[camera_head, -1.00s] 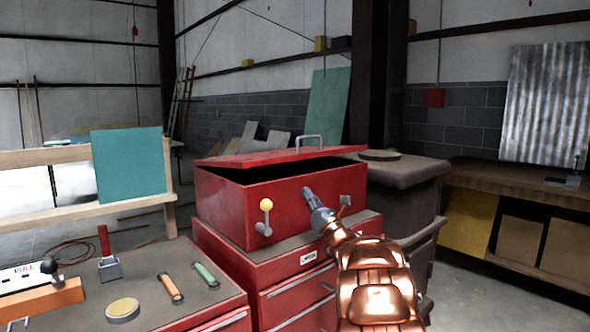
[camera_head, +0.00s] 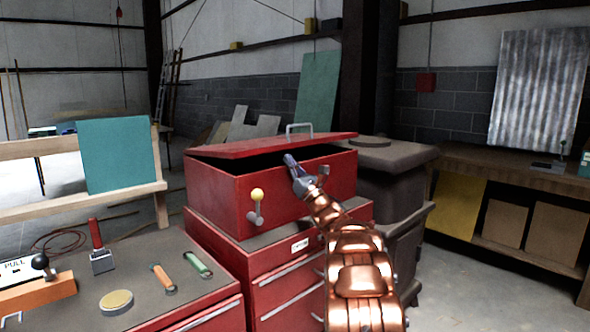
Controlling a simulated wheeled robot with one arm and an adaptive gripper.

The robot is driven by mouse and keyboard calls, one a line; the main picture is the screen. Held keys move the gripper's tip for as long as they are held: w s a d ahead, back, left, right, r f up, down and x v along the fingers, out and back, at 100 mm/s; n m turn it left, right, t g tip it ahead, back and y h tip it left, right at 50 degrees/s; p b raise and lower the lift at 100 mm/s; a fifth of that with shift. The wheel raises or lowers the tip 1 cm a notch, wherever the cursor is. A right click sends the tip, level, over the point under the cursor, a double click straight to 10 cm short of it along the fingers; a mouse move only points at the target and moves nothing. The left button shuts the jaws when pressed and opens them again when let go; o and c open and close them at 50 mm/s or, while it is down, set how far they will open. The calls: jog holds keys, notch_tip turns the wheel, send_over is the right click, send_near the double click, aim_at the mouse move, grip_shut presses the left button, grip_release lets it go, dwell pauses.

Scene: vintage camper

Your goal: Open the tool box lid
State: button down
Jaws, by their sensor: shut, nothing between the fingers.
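The red tool box (camera_head: 222,200) stands on a red drawer cabinet in the middle of the view. Its lid (camera_head: 250,147) is slightly raised, with a dark gap along the front, and has a metal handle (camera_head: 299,127) on top. A yellow-knobbed lever (camera_head: 257,196) sits on the box front. My gripper (camera_head: 290,160) is shut and empty, at the front of the box by the dark gap under the lid. Whether its tip touches the lid or lies inside the gap I cannot tell. My copper arm hides part of the box front's lower right.
A drawer cabinet (camera_head: 290,275) bears the box. At left, a workbench top (camera_head: 140,262) holds a scraper, two small handled tools and a round tin. A dark grey bin (camera_head: 395,160) stands close on the right. Open floor lies at right.

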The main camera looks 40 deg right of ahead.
jog(key=shift+w+r, duration=0.45)
jog(key=shift+w, duration=0.15)
